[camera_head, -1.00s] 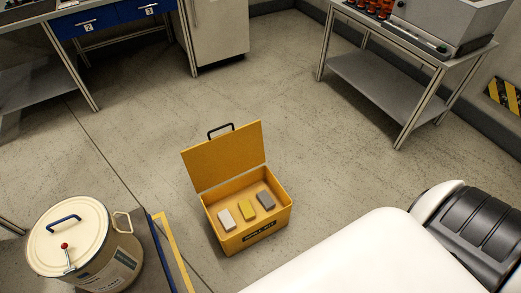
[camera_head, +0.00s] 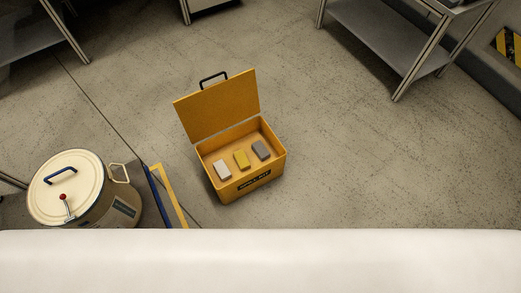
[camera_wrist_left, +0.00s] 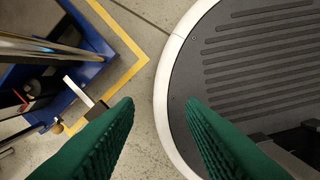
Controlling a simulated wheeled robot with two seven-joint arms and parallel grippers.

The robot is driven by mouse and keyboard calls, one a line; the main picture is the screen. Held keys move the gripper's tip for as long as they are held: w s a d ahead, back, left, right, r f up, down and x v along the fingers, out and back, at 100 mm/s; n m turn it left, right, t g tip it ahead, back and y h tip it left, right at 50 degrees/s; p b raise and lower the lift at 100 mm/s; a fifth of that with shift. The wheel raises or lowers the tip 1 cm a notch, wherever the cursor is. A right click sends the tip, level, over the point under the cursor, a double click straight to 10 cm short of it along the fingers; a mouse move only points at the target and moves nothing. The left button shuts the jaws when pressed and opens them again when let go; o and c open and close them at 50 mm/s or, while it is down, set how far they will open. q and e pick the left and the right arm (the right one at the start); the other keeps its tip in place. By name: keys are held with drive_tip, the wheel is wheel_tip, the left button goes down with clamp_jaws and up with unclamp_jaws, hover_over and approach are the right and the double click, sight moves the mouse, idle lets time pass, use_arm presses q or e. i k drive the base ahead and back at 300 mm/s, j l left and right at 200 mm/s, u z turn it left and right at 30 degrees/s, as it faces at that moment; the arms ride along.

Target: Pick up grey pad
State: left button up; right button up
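The grey pad (camera_head: 261,150) lies in the open yellow spill kit box (camera_head: 236,188) on the floor, at the right of a row of three pads. A yellow pad (camera_head: 241,159) is in the middle and a white pad (camera_head: 222,170) is on the left. The box's lid (camera_head: 216,107) stands raised at the back. My left gripper (camera_wrist_left: 160,108) shows in the left wrist view, its green fingers apart with nothing between them. It is away from the box, which that view does not show. My right gripper is in neither current view.
A cream drum (camera_head: 72,188) with a lid handle and a red-knobbed lever stands left of the box, beside a blue and yellow frame (camera_head: 168,196). A metal table (camera_head: 390,35) stands at the upper right. Open floor lies around the box's right side.

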sight(259, 148)
drive_tip(key=i+l, duration=0.2)
drive_tip(key=l, duration=0.2)
drive_tip(key=i+l, duration=0.2)
drive_tip(key=l, duration=0.2)
drive_tip(key=i+l, duration=0.25)
drive_tip(key=l, duration=0.15)
